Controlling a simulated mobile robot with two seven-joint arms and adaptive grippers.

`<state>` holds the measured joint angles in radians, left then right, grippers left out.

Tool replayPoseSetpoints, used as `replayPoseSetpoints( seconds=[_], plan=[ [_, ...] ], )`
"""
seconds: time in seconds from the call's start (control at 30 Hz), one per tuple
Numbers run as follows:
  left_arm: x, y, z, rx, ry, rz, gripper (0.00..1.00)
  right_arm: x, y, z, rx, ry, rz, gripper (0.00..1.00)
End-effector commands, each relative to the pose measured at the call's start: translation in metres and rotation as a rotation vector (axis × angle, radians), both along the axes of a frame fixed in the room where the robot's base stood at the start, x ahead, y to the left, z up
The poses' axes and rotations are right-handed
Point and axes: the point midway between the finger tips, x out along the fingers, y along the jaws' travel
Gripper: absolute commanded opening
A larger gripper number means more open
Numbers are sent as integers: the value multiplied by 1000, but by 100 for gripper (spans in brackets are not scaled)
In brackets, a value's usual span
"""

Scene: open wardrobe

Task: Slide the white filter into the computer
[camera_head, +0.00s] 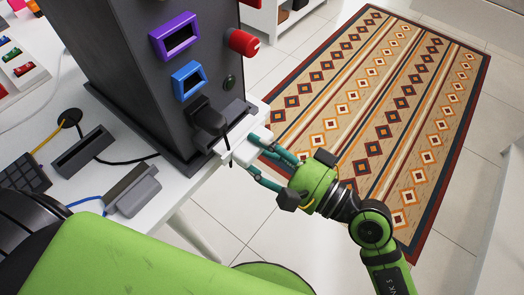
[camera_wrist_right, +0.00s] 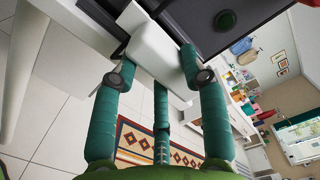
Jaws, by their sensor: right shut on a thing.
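The computer (camera_head: 150,75) is a tall dark grey tower on the white table, with a purple-framed and a blue-framed opening on its front. The white filter (camera_head: 240,133) is at the lower front corner of the computer; it also shows in the right wrist view (camera_wrist_right: 152,50). My right gripper (camera_head: 250,153) is shut on the filter, with its teal fingers on either side of it. The filter's far end is close against the tower's base in the wrist view (camera_wrist_right: 155,72). I cannot tell how far it is inside. My left gripper is out of view.
A black plug (camera_head: 207,117) sticks out of the tower just above the filter, and a red knob (camera_head: 242,42) is higher up. A grey block (camera_head: 132,190) and a dark slotted block (camera_head: 83,151) lie on the table. Open floor and a patterned rug (camera_head: 385,110) are to the right.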

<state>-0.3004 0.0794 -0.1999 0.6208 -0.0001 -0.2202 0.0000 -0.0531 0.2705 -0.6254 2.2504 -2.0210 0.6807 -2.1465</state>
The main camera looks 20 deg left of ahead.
Motion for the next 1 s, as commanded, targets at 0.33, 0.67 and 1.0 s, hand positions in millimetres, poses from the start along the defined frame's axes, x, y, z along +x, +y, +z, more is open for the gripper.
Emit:
replayPoseSetpoints(
  seconds=[0.33, 0.67, 1.0],
  plan=[
    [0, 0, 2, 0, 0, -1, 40, 3, 8, 0, 0, 0, 0, 0],
    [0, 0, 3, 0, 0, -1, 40, 6, 16, 0, 0, 1, 0, 0],
    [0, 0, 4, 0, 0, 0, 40, 9, 24, 0, 0, 0, 0, 0]
  ],
)
